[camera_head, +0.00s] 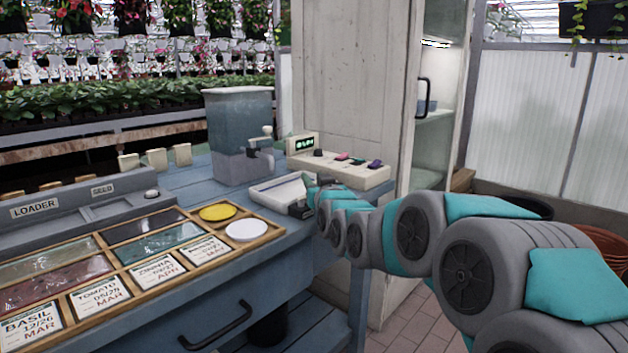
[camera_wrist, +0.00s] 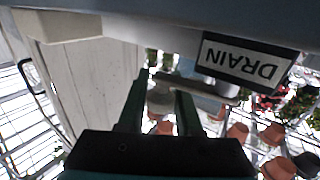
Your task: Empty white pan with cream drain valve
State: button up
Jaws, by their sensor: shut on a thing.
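The white pan (camera_head: 270,191) sits on the blue bench, below the tap of a water tank. My gripper (camera_head: 302,208) is at the pan's front right corner and hides part of it. In the wrist view, an upside-down DRAIN label (camera_wrist: 241,61) is on the edge above my gripper (camera_wrist: 160,88). A pale bar, seemingly the cream drain valve (camera_wrist: 208,86), lies at my fingertips, and my gripper is shut on it. The fingers partly hide the valve, and its setting cannot be told.
The water tank (camera_head: 240,135) stands behind the pan. A cream control box (camera_head: 340,173) with coloured buttons stands to its right. A wooden tray (camera_head: 265,239) of seed cards and the loader (camera_head: 90,205) are to the left. A cabinet (camera_head: 350,90) stands behind.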

grip_shut()
jog(key=shift+a, duration=0.1)
jog(key=shift+a+f+n+y+b, duration=0.1)
jog(key=shift+a+n+y+b, duration=0.15)
jog(key=shift+y+b, duration=0.35)
jog(key=shift+w+a+r+n+g+y, duration=0.15)
jog(key=shift+a+r+n+g+y, duration=0.15)
jog(key=shift+n+g+y, duration=0.35)
jog(key=shift+y, duration=0.25)
jog(key=shift+f, duration=0.15)
